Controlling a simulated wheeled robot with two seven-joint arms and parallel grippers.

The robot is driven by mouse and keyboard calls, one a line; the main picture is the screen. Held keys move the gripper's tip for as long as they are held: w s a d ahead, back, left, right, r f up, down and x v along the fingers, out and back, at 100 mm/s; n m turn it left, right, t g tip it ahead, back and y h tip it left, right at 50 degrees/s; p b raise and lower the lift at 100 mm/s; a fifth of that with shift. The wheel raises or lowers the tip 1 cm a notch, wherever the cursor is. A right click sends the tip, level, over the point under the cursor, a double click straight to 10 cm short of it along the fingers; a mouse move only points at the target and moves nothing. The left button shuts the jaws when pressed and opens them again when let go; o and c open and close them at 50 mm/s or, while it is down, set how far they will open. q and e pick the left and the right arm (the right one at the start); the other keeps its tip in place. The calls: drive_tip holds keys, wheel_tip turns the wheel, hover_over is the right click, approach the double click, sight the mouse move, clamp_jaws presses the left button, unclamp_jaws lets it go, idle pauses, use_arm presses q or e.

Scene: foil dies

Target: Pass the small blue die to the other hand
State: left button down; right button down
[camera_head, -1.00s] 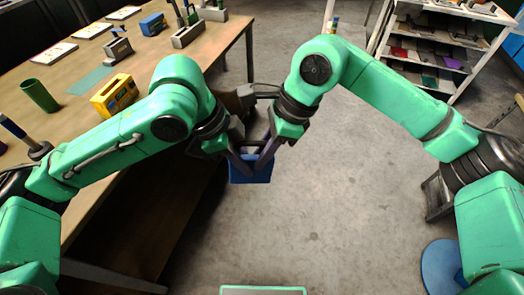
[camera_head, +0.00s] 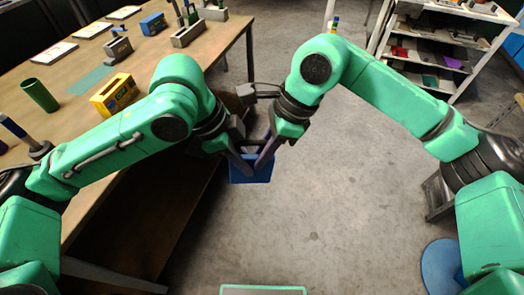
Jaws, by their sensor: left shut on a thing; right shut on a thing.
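A small blue die (camera_head: 251,173) hangs in the air between my two hands, in front of the table's right edge. My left gripper (camera_head: 241,163) reaches it from the left and is shut on it. My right gripper (camera_head: 262,164) reaches it from the right and is also shut on it. The fingers of both grippers cover the upper part of the die, so its top is partly hidden.
A shelf rack (camera_head: 440,47) stands at the back right. A blue round stool (camera_head: 440,266) is at the lower right. The middle floor is clear.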

use_arm(q)
drive_tip(key=shift+s+d, duration=0.15)
drive_tip(key=shift+s, duration=0.05)
drive_tip(key=c, duration=0.7)
unclamp_jaws()
drive_tip(key=shift+w, duration=0.1)
